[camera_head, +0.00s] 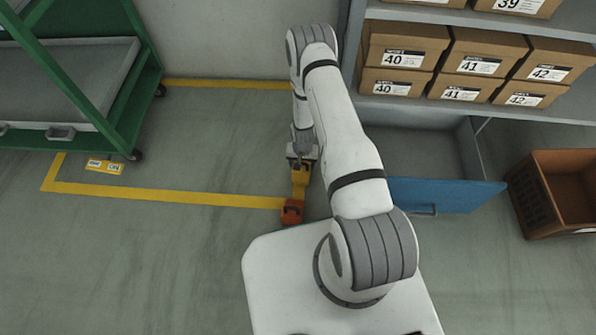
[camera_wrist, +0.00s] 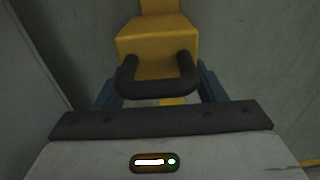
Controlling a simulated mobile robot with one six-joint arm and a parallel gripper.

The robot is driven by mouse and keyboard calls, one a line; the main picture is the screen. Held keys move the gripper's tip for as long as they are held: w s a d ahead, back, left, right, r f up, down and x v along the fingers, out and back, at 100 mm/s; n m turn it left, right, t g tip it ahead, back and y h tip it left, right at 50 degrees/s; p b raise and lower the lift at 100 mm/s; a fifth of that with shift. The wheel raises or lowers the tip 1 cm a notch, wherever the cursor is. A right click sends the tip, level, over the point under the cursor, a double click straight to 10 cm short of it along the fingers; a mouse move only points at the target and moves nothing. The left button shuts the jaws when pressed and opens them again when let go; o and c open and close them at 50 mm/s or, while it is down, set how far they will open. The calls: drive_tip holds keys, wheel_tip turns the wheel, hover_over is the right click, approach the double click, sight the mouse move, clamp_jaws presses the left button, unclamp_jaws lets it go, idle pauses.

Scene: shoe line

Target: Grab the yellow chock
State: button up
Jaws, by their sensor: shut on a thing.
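The yellow chock (camera_head: 300,180) is at the end of my arm in the head view, just left of the arm's white link. In the wrist view the chock (camera_wrist: 158,45) is at the top centre, with a dark U-shaped handle (camera_wrist: 157,87) on the side towards me. My gripper (camera_wrist: 157,92) has its blue fingers on either side of this handle and is shut on it. My gripper also shows in the head view (camera_head: 301,163). Whether the chock touches the floor I cannot tell.
An orange block (camera_head: 292,211) is just in front of the chock, near my base. A yellow floor line (camera_head: 170,196) runs left to a green cart (camera_head: 125,80). Right are an open blue-fronted drawer (camera_head: 445,196), shelved shoe boxes (camera_head: 405,45) and a brown crate (camera_head: 555,185).

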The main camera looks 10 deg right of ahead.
drive_tip(key=c, duration=1)
